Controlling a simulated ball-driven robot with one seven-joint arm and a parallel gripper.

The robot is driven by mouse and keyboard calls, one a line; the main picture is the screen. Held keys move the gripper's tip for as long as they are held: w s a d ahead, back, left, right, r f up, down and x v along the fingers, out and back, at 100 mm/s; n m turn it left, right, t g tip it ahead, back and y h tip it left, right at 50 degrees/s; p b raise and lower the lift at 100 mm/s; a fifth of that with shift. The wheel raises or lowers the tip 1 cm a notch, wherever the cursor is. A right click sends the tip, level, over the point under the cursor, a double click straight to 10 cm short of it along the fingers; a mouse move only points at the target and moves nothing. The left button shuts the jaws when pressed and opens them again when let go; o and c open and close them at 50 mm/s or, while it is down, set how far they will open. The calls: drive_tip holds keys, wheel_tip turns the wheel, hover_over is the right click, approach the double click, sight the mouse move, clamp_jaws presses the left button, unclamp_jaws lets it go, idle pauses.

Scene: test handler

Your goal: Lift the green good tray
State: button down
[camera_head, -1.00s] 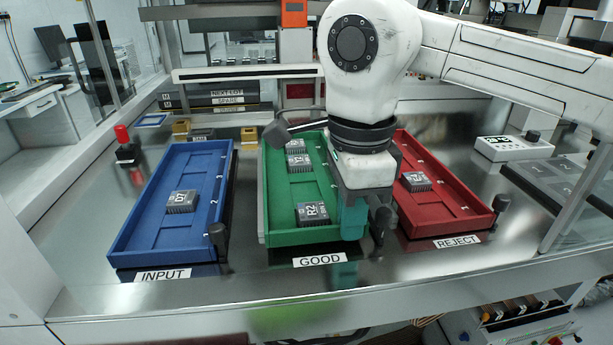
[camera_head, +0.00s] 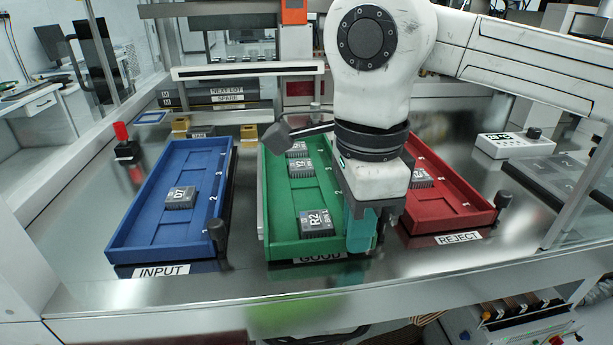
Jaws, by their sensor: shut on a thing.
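The green tray (camera_head: 284,245) stands in the middle, with several grey square chips in it; the front one is marked R2 (camera_head: 315,222). Its front edge partly covers the GOOD label (camera_head: 320,257). My gripper (camera_head: 361,238) is at the tray's right long wall near the front corner, pointing down. It is shut on that wall; the fingertips and exact contact are partly hidden. My arm hides the tray's right rear part. I cannot tell whether the tray is clear of the surface.
The blue INPUT tray (camera_head: 128,248) lies to the left and the red REJECT tray (camera_head: 441,219) close to the right, each with a chip. Dark posts stand by the blue tray (camera_head: 219,240) and red tray (camera_head: 501,212). Shiny bare surface lies in front.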

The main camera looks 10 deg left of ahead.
drive_tip(key=shift+s+d+b, duration=0.25)
drive_tip(key=shift+s+d, duration=0.05)
drive_tip(key=shift+s, duration=0.65)
drive_tip(key=shift+s+d+b, duration=0.2)
drive_tip(key=shift+s+d, duration=0.05)
drive_tip(key=shift+s, duration=0.65)
drive_tip(key=s+d+b, duration=0.1)
drive_tip(key=s+b, duration=0.1)
drive_tip(key=s, duration=0.4)
drive_tip(key=shift+d, duration=0.4)
idle(0.5)
drive_tip(key=shift+s, duration=0.1)
drive_tip(key=shift+f, duration=0.25)
idle(0.4)
drive_tip(key=c, duration=1.2)
unclamp_jaws()
